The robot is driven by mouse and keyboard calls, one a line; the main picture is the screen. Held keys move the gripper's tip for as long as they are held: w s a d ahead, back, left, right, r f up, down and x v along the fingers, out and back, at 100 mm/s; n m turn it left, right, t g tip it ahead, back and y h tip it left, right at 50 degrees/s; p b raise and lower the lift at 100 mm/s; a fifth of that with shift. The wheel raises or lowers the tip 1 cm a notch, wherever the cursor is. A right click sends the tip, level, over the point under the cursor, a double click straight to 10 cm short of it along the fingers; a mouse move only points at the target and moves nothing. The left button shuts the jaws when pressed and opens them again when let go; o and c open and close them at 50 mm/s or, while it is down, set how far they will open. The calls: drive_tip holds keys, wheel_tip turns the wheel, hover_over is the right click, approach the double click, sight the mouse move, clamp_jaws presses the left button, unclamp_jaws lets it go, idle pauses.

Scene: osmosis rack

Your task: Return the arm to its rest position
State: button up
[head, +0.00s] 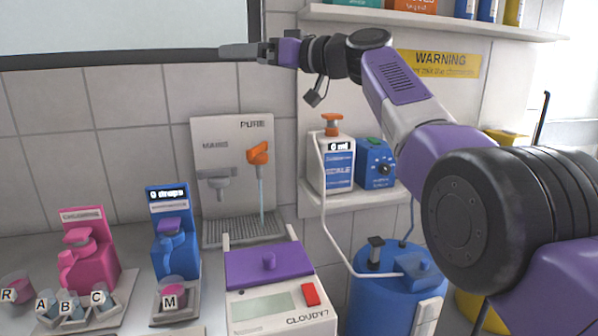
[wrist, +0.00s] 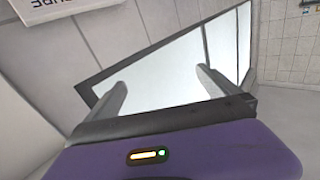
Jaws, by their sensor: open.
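My gripper (head: 240,51) is raised high at the end of my purple and grey arm, in front of the tiled wall and the lower edge of a large framed pane. It points to the left in the head view. In the wrist view my gripper (wrist: 160,88) has its two grey fingers apart, with nothing between them. Behind the fingers the wrist view shows the bright, dark-framed pane (wrist: 165,72). My arm stretches from the right edge of the head view up to the top middle.
Below stand a pink dispenser (head: 88,262), a blue dispenser (head: 175,250), a purple-lidded device (head: 268,265) and a PURE tap panel (head: 232,140). A wall shelf (head: 430,22) is close above my arm. A blue tank (head: 385,300) stands below it. Small labelled cups sit at the lower left.

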drive_tip(key=w+d+f+m+t+h, duration=0.3)
drive_tip(key=w+d+f+m+t, duration=0.2)
drive_tip(key=w+d+t, duration=0.1)
drive_tip(key=d+f+m+t+h+p, duration=0.1)
drive_tip(key=d+f+m+t+h, duration=0.4)
drive_tip(key=f, duration=0.8)
drive_tip(key=s+d+f+m+h+p, duration=0.1)
drive_tip(key=s+d+f+h, duration=0.1)
drive_tip(key=s+d+f, duration=0.3)
drive_tip(key=s+d+f+h, duration=0.15)
drive_tip(key=s+f, duration=0.25)
drive_tip(key=f, duration=0.4)
drive_tip(key=s+d+f+m+h+p, duration=0.1)
drive_tip(key=s+d+f, duration=0.3)
drive_tip(key=s+f, duration=0.15)
drive_tip(key=s+d+f+h+p, duration=0.1)
drive_tip(key=s+d+f, duration=0.25)
drive_tip(key=s, duration=0.65)
drive_tip(key=s+d+f+h+p, duration=0.15)
drive_tip(key=s+f, duration=0.35)
drive_tip(key=s, duration=0.5)
drive_tip(key=s+d+g+p, duration=0.1)
drive_tip(key=s+g, duration=0.1)
drive_tip(key=s, duration=1.6)
drive_tip(key=s+d+g+h+p, duration=0.1)
drive_tip(key=s+d+g+p, duration=0.1)
drive_tip(key=s, duration=1.6)
drive_tip(key=shift+s+r+n+g, duration=0.15)
drive_tip(key=shift+s+n+g, duration=0.15)
drive_tip(key=shift+g, duration=0.1)
